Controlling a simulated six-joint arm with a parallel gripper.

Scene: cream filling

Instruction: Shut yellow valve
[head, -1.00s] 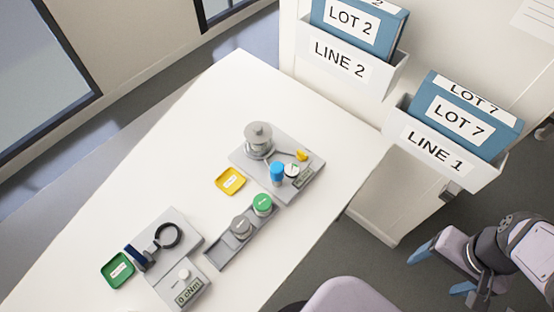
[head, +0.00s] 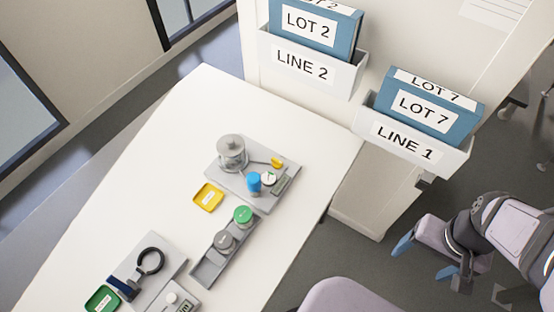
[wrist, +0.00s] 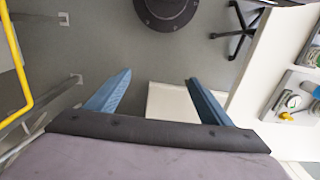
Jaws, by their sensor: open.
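The yellow valve (head: 277,162) is a small yellow handle at the right back of a grey filling station (head: 226,184) on the white table. It also shows at the right edge of the wrist view (wrist: 286,117). Beside it are a blue cap-like part (head: 254,182), a round gauge (head: 269,178) and a clear lidded vessel (head: 232,155). My gripper (head: 423,258) is off the table to the right, well apart from the valve. In the wrist view its two blue fingers (wrist: 155,90) are spread wide with nothing between them.
A yellow tray (head: 208,198) and a grey rack (head: 211,262) with green-topped and grey jars stand in front of the station. A torque device (head: 168,266) and green tray (head: 103,299) are at lower left. Wall holders (head: 412,146) with blue binders rise behind the table's right end.

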